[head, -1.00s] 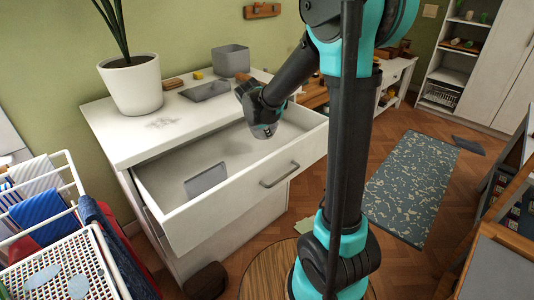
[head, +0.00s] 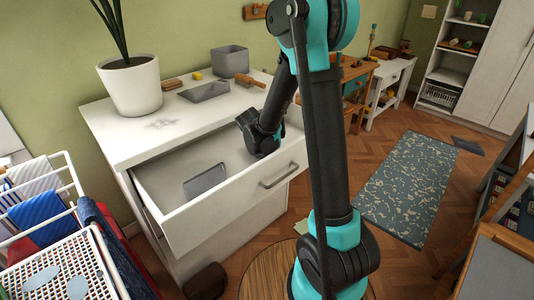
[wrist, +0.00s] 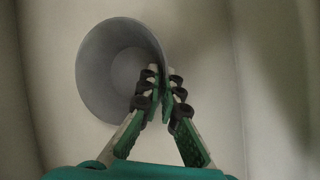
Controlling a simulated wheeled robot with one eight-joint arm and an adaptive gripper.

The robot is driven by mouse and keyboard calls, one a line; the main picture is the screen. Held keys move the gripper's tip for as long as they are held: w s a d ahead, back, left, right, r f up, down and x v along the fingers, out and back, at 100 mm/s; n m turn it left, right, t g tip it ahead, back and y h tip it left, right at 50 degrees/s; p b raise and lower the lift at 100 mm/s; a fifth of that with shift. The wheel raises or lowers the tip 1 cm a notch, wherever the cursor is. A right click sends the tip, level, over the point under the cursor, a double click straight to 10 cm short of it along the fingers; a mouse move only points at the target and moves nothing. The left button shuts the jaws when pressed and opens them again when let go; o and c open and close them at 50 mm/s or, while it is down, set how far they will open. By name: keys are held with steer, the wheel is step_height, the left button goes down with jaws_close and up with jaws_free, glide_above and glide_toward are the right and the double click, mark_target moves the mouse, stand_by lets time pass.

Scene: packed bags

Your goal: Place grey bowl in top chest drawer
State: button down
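The grey bowl (wrist: 105,70) shows in the wrist view, with its round opening toward the camera. My gripper (wrist: 162,84) is shut on the bowl's rim, one finger on each side of the wall. In the head view my gripper end reaches down into the open top drawer (head: 205,213) of the white chest (head: 125,140), toward its right part. The bowl and fingertips are hidden there behind the drawer front and my arm. I cannot tell whether the bowl touches the drawer floor. A flat grey item (head: 205,180) leans inside the drawer, left of my gripper.
On the chest top stand a potted plant (head: 133,88), a grey square container (head: 230,61), a shallow grey tray (head: 205,91) and a wooden-handled tool (head: 248,80). A drying rack (head: 65,240) stands close at the left. The drawer's middle floor is free.

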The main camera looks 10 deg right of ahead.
steer(key=c, duration=1.7)
jaws_free()
steer(key=v, duration=1.2)
